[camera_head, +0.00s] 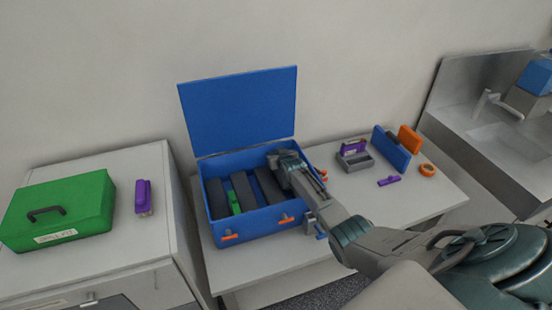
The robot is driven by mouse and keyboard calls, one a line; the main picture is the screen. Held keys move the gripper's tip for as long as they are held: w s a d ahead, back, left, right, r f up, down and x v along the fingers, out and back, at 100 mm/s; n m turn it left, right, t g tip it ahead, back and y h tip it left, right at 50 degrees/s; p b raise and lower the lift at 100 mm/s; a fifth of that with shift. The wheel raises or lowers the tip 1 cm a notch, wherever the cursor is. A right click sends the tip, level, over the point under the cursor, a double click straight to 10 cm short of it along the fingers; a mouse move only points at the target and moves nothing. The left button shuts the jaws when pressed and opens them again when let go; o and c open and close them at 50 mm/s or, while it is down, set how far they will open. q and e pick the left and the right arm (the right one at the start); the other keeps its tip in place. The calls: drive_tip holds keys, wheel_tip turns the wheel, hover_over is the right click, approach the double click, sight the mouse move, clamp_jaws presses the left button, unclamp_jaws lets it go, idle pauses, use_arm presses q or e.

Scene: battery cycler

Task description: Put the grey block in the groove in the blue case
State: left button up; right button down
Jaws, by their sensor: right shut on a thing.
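The blue case (255,224) stands open on the white table, its lid (240,108) upright at the back. Inside it are dark grey bars (243,190) with grooves between them, and a green piece (234,203) sits in one groove. My right gripper (277,163) reaches in from the right over the back right part of the case. It is shut on the grey block, which the fingers and arm mostly hide. I cannot tell whether the block touches the groove. My left gripper is not in view.
A green case (58,207) and a purple item (143,197) stand on the left cabinet. Right of the blue case are a grey holder (357,162), a blue upright panel (389,153), an orange ring (427,170) and a small purple piece (389,181). A metal sink (497,140) is far right.

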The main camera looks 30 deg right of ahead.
wheel_tip(320, 180, down, 2)
drive_tip(key=shift+a+f, duration=0.1)
drive_tip(key=shift+f, duration=0.35)
drive_tip(key=shift+f, duration=0.1)
drive_tip(key=c, duration=1.1)
unclamp_jaws()
drive_tip(key=shift+c, duration=0.2)
drive_tip(key=shift+r, duration=0.2)
